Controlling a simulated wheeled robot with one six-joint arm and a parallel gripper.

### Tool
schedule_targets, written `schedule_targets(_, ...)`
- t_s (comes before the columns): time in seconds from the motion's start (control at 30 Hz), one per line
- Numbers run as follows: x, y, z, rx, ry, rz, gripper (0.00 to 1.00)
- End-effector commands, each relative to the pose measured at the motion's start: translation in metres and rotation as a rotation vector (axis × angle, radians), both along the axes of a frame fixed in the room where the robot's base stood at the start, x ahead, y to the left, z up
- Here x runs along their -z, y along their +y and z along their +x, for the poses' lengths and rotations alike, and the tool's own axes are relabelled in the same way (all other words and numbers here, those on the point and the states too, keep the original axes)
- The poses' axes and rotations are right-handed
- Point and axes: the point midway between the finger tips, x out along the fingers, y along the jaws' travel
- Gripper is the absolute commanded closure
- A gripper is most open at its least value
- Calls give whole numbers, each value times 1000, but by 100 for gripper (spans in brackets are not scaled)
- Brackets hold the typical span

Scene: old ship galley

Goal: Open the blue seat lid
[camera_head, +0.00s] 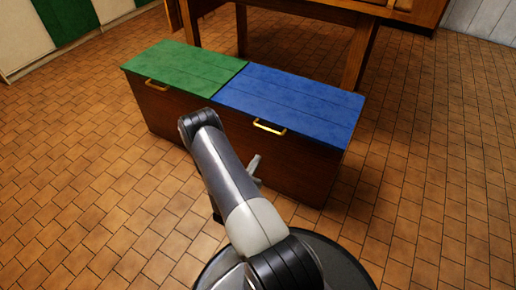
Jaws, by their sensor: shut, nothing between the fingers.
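The blue seat lid (292,101) lies flat and closed on the right half of a long wooden bench chest (300,168). The tip is shut and empty. In the picture it lies below the brass handle, against the chest's dark front, and appears apart from the handle.
A green lid (185,68) with its own brass handle (157,86) lies closed on the chest's left half. A wooden table (300,10) with thick legs stands close behind the chest. The tiled floor (440,150) is clear on both sides.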

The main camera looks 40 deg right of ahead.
Motion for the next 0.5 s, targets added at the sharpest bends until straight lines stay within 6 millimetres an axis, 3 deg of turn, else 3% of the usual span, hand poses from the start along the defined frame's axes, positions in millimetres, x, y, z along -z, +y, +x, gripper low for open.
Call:
schedule_targets(0.47,-21,-87,34,7,-6,-2,100)
schedule_targets(0.5,-29,-84,35,2,-4,-2,100)
